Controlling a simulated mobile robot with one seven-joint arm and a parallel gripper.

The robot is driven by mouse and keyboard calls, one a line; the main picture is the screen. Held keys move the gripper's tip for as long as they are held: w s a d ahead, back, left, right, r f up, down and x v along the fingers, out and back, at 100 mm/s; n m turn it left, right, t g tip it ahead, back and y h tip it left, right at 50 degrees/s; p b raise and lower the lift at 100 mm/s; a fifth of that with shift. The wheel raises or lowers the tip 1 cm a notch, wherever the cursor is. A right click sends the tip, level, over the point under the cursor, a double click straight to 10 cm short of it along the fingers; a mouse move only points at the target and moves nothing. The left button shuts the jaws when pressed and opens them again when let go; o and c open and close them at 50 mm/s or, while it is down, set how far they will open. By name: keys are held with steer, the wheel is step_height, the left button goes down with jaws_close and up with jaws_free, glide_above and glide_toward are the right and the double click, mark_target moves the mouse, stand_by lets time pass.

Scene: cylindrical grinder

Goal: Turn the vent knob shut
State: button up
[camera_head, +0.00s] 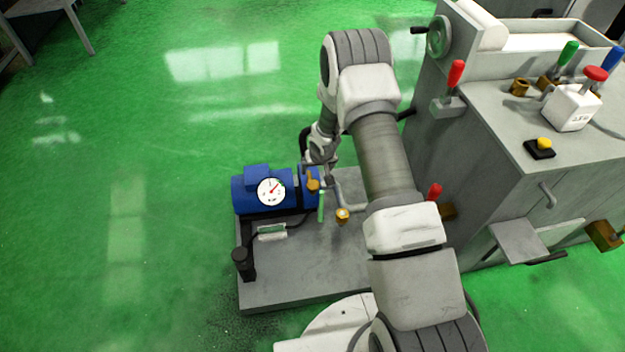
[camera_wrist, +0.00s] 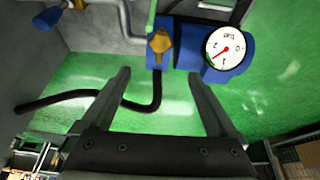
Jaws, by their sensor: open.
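A brass knob (camera_head: 313,184) sits on the right end of a blue motor-like unit (camera_head: 252,200); I take it as the vent knob, though no label is readable. In the wrist view the brass knob (camera_wrist: 160,44) has an elongated grip and lies just beyond my fingertips, roughly centred between them. My gripper (camera_wrist: 158,76) is open and empty, with no finger seen touching the knob. In the head view my gripper (camera_head: 325,172) is close to the knob and partly hidden by my arm.
A white gauge (camera_head: 271,191) with a red needle is on the blue unit, beside the knob. A green tube (camera_head: 321,207), a pipe and a small orange-rimmed fitting (camera_head: 343,214) are nearby. A black hose (camera_wrist: 100,97) crosses below. The grey grinder (camera_head: 480,150) stands right.

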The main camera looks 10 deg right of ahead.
mark_target(313, 184)
steer(key=b+x, duration=0.6)
steer(key=x, duration=1.2)
steer(key=shift+s+f+b, duration=0.1)
steer(key=shift+s+b, duration=0.05)
steer(key=shift+b, duration=0.2)
steer(key=c, duration=1.4)
